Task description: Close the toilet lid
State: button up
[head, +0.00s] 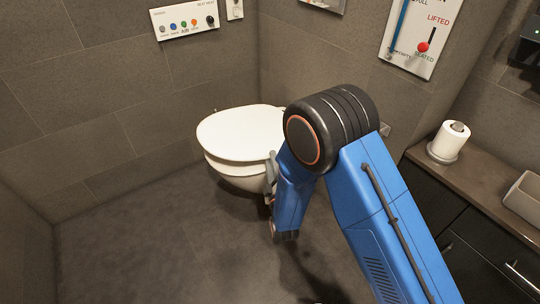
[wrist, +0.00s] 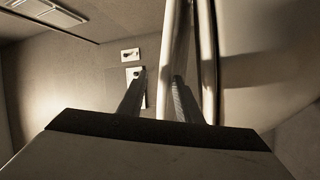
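The white toilet (head: 240,178) stands against the wall in the head view. Its lid (head: 240,132) lies down over the bowl, looking flat or nearly so; I cannot tell whether it rests fully on the seat. My gripper (head: 270,175) is at the right side of the toilet, close to the rim, partly hidden by my arm. In the wrist view my gripper (wrist: 161,75) has its two fingers apart. Pale curved edges of the toilet (wrist: 207,60) run past and behind the right finger. I cannot tell whether the fingers touch them.
A counter (head: 480,165) with a toilet paper roll (head: 449,140) and a box (head: 524,196) stands on the right. A button panel (head: 185,20) and a lever panel (head: 412,38) are on the walls. The floor (head: 150,240) left of the toilet is clear.

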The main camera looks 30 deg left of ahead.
jog(key=v, duration=1.3)
jog(key=shift+s+d, duration=0.2)
jog(key=shift+s, duration=0.05)
jog(key=shift+f, duration=0.1)
